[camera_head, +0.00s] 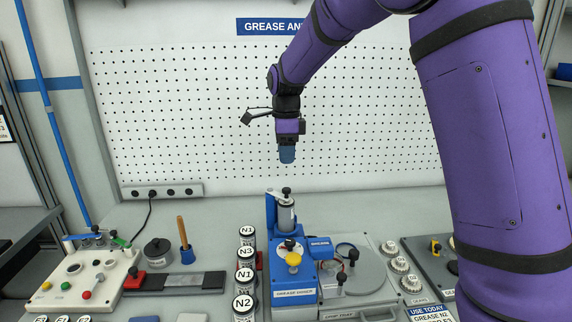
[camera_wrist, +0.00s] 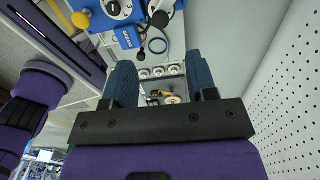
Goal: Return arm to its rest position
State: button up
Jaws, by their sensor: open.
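My purple arm reaches in from the right in the head view. My gripper (camera_head: 287,156) hangs pointing down in the air, above the blue grease station (camera_head: 292,275) and in front of the pegboard. In the wrist view my gripper (camera_wrist: 163,85) shows two blue fingers set apart, with nothing held between them. Through the gap I see the bench top far below, with several round white-topped parts (camera_wrist: 158,72). The fingers touch nothing in either view.
Grease cans (camera_head: 244,275) stand in a row left of the station. A white panel with knobs (camera_head: 85,280) and a wooden-handled brush (camera_head: 184,240) are further left. A grey tray (camera_head: 355,290) lies right of the station. The pegboard (camera_head: 180,100) stands close behind my gripper.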

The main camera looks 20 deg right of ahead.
jog(key=shift+r, duration=0.25)
jog(key=s+d+r+n+t+y, duration=0.1)
jog(key=s+d+r+n, duration=0.35)
jog(key=s, duration=0.45)
jog(key=s+d+r+n+t, duration=0.1)
jog(key=s+d+r+n, duration=0.3)
jog(key=s, duration=0.5)
jog(key=s+d+f+n+t+h, duration=0.1)
jog(key=s+n+t, duration=0.2)
jog(key=s+n, duration=0.9)
jog(key=s, duration=0.6)
jog(key=shift+s, duration=0.25)
